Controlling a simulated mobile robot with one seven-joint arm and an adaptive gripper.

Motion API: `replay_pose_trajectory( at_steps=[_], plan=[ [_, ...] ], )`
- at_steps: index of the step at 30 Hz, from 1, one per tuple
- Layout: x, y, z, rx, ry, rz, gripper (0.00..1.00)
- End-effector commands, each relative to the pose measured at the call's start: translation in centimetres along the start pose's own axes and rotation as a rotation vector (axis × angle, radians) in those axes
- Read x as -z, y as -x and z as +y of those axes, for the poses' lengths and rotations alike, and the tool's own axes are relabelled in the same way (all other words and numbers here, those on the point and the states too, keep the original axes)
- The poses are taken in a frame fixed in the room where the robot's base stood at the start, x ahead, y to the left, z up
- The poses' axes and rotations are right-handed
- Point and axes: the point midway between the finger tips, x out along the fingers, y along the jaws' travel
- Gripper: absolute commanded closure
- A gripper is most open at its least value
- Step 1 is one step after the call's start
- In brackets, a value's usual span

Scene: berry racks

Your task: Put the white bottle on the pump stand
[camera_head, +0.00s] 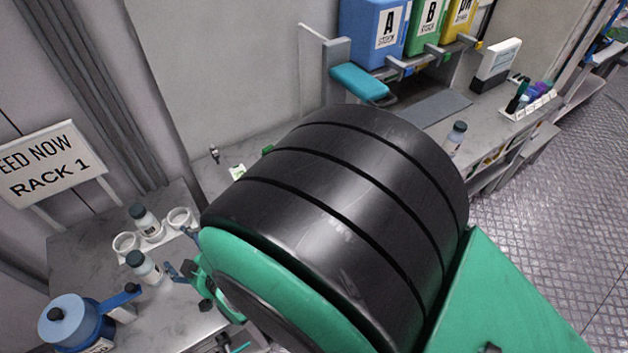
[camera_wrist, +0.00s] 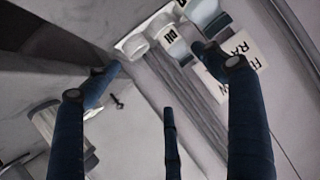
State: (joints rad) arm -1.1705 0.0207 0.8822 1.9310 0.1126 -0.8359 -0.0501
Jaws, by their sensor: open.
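A white bottle with a dark cap (camera_head: 144,267) stands alone on the grey counter at the lower left of the head view. A similar bottle (camera_head: 145,222) stands in a white holder with ring cups (camera_head: 124,243) behind it. In the wrist view two pale bottles show at the top, one labelled (camera_wrist: 168,34) and one larger (camera_wrist: 205,14). My gripper (camera_head: 186,254) is open and empty, just right of the lone bottle and apart from it; its spread fingers fill the wrist view (camera_wrist: 157,60). I cannot tell which thing is the pump stand.
A blue lidded pot with a handle (camera_head: 72,322) stands at the lower left front. Another capped bottle (camera_head: 455,138) stands on the right counter, with coloured bins (camera_head: 372,30) above. My arm hides the middle.

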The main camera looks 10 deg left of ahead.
Motion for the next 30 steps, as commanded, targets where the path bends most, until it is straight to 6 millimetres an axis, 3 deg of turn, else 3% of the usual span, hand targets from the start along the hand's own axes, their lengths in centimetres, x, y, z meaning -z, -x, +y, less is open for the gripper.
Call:
replay_pose_trajectory(
  at_steps=[1,8,14,21,30],
  plan=[
    [1.6,0.6,2.5,-0.029,-0.018,-0.011,0.17],
    [6.2,4.6,12.5,-0.141,-0.094,-0.096,0.17],
    [9.1,10.4,20.5,-0.237,-0.166,-0.168,0.17],
    [11.0,19.4,28.4,-0.349,-0.259,-0.254,0.17],
    [11.3,32.9,34.7,-0.488,-0.387,-0.356,0.17]
  ],
)
